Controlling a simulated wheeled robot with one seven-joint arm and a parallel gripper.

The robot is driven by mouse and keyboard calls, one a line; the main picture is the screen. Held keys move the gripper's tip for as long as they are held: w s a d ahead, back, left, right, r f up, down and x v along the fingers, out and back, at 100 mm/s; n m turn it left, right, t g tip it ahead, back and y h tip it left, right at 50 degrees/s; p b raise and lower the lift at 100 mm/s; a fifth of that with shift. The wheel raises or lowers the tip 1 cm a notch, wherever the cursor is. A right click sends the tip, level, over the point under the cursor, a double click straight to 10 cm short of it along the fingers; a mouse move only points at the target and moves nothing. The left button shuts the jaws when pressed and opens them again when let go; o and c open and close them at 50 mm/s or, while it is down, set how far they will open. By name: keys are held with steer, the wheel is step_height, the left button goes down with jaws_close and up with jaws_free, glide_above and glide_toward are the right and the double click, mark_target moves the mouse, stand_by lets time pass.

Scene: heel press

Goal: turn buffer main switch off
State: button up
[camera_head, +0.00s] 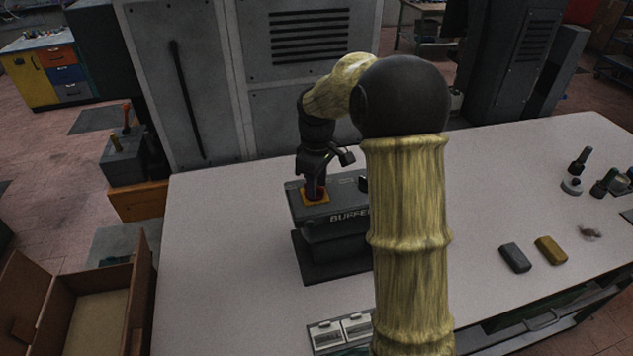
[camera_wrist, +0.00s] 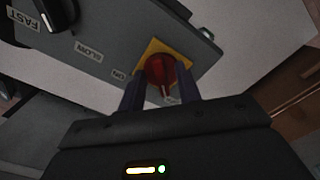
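The buffer's main switch is a red knob (camera_wrist: 160,69) on a yellow plate (camera_wrist: 181,52), with an "ON" label beside it in the wrist view. A pale mark shows at the knob's lower side. In the head view the yellow plate (camera_head: 309,201) lies on top of the dark grey buffer box (camera_head: 345,212), near its left end. My gripper (camera_head: 316,184) points down at the knob. In the wrist view its fingers (camera_wrist: 161,84) flank the knob closely, one on each side, and look shut on it. An "OFF" label is not visible.
A black speed knob (camera_wrist: 54,14) with "FAST" and "SLOW" labels sits on the same box. Grey and yellow blocks (camera_head: 550,250) and several small dark items lie at the table's right. The table left of the box is clear. A wooden crate (camera_head: 141,281) stands at lower left.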

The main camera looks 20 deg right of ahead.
step_height(320, 180, up, 17)
steer(key=b, duration=0.2)
steer(key=shift+r+b, duration=0.2)
steer(key=shift+b, duration=0.1)
steer(key=shift+f, duration=0.1)
stand_by(0.3)
steer(key=s+f+m+t+b, duration=0.1)
steer(key=s+f+m, duration=0.3)
steer(key=s+f, duration=0.6)
steer(key=s+f+m+t+b, duration=0.1)
steer(key=s+f+m, duration=0.4)
steer(key=s+f, duration=0.5)
step_height(320, 180, down, 5)
steer(key=shift+s+a+f+t+b, duration=0.1)
steer(key=shift+s+a+t+b, duration=0.2)
steer(key=shift+s+a+b, duration=0.1)
